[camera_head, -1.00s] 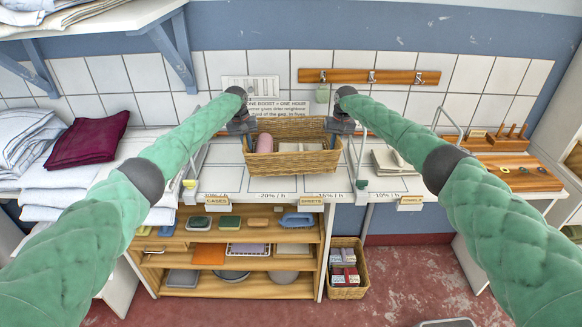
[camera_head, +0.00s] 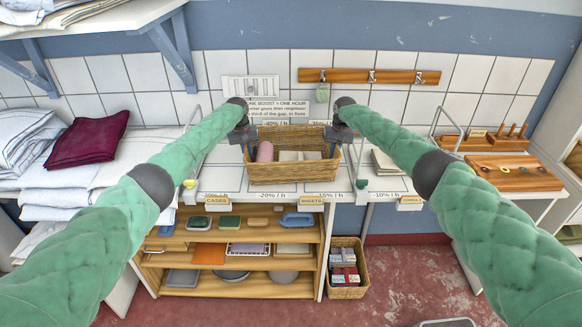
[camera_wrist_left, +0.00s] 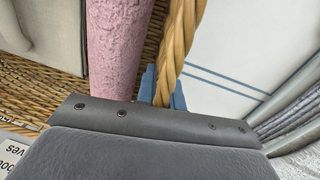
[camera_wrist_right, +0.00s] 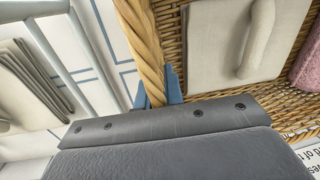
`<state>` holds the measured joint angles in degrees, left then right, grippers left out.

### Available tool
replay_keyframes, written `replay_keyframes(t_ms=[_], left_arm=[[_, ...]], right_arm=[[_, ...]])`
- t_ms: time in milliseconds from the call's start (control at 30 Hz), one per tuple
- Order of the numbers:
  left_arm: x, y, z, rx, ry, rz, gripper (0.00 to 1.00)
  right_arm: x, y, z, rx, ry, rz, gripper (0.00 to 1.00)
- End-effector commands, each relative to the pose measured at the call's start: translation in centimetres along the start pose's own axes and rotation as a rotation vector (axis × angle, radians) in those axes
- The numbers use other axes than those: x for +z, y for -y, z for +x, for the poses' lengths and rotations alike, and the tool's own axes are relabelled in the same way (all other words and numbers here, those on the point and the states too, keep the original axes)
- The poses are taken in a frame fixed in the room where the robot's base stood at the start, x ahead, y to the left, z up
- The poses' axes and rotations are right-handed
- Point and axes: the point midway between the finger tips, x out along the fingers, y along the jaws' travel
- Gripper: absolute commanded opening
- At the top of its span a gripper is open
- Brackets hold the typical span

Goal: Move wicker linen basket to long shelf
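The wicker linen basket (camera_head: 292,174) is at the middle of the white marked counter, upright, its base close above or on the surface; I cannot tell which. It holds a pink roll (camera_head: 265,152) and pale folded items (camera_head: 300,155). My left gripper (camera_head: 246,137) is at its left rim; in the left wrist view the blue fingers stand on both sides of the braided rim (camera_wrist_left: 181,40). My right gripper (camera_head: 339,135) is at its right rim, with blue fingers around the braid (camera_wrist_right: 143,50) in the right wrist view. A white bracketed shelf (camera_head: 100,24) is at upper left.
White linen stacks (camera_head: 70,178) and a maroon cloth (camera_head: 88,138) lie left. Folded cloth (camera_head: 385,163) and a wooden peg board (camera_head: 515,172) are right. A wooden shelf unit (camera_head: 235,262) and a small basket (camera_head: 347,268) stand below. A peg rail (camera_head: 369,77) hangs behind.

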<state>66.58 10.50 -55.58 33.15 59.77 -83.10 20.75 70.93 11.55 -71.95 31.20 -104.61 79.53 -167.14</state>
Motion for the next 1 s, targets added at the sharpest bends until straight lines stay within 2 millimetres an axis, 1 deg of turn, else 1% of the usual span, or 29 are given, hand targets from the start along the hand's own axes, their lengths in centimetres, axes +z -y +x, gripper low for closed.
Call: replay_keyframes(t_ms=[33, 100, 533, 667, 767, 867, 1000], left_arm=[[0.0, 0.3, 0.0, -0.002, 0.000, -0.003, 0.19], [0.0, 0.2, 0.0, -0.001, 0.000, -0.002, 0.29], [0.0, 0.0, -0.1, 0.001, 0.000, 0.000, 0.29], [0.0, 0.0, -0.5, 0.001, -0.001, 0.001, 0.29], [-0.1, 0.0, -1.6, 0.002, -0.001, 0.001, 0.29], [-0.1, 0.0, -3.2, 0.003, -0.002, 0.001, 0.29], [-0.1, 0.0, -6.0, 0.002, -0.002, 0.001, 0.29]], right_arm=[[0.0, -0.4, 0.0, 0.002, 0.001, 0.004, 0.19], [0.0, -0.3, 0.0, 0.001, 0.000, 0.003, 0.29], [0.0, 0.0, 0.0, -0.001, 0.000, 0.000, 0.29], [0.0, 0.0, 0.0, -0.001, 0.000, 0.000, 0.29], [0.0, 0.0, -0.1, -0.001, 0.000, 0.000, 0.29], [0.0, 0.0, -0.1, -0.001, 0.000, 0.000, 0.29], [0.0, 0.0, 0.0, -0.001, 0.000, -0.001, 0.29]])
